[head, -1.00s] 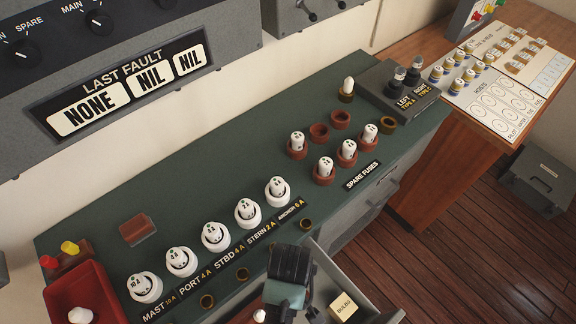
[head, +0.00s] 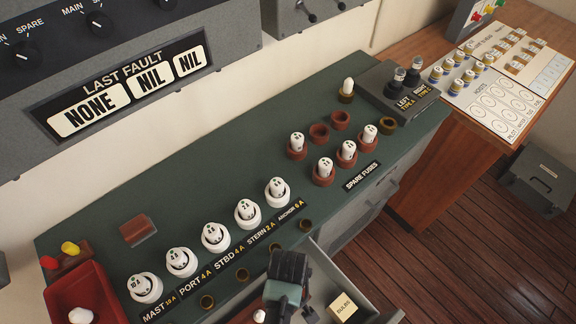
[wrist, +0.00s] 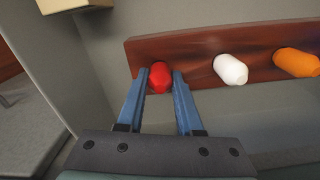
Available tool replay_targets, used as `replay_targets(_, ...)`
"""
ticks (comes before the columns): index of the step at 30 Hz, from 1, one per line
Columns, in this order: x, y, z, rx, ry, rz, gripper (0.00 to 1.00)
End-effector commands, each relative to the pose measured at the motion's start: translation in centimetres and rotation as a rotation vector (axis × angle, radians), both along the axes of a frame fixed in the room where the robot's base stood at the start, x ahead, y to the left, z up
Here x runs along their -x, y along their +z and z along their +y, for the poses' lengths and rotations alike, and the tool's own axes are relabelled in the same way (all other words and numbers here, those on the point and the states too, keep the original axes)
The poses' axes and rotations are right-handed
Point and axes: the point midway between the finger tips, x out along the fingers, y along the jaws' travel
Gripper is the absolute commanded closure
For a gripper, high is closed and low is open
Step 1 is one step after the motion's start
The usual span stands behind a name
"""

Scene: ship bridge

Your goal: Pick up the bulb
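The wrist view shows a red bulb (wrist: 160,77) in a brown wooden rack (wrist: 200,66). A white bulb (wrist: 230,69) and an orange bulb (wrist: 296,63) sit in the same rack to its right. My gripper (wrist: 161,75) is open, with one blue finger on each side of the red bulb. Whether the fingers touch it I cannot tell. In the head view my arm hangs over an open grey drawer (head: 372,297) at the bottom. A white bulb (head: 259,316) shows beside my wrist; the red bulb is hidden there.
A cream block marked BULBS (head: 344,308) lies in the drawer, right of my arm. The drawer wall (wrist: 75,60) rises left of my fingers in the wrist view. The green bench (head: 110,225) above holds several white fuses in sockets and a red tray (head: 97,312).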

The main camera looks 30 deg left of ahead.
Motion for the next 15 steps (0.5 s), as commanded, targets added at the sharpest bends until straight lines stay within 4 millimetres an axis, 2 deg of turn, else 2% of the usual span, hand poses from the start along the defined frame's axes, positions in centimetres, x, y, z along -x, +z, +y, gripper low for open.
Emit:
replay_targets(1,0.01,0.01,-0.01,0.0,0.0,0.0,0.8)
replay_targets(4,0.01,0.01,-0.01,0.0,0.0,0.0,0.98)
replay_targets(5,0.01,0.01,0.0,0.0,0.0,0.0,1.0)
replay_targets(15,-0.03,0.27,0.01,0.0,0.0,-0.001,1.0)
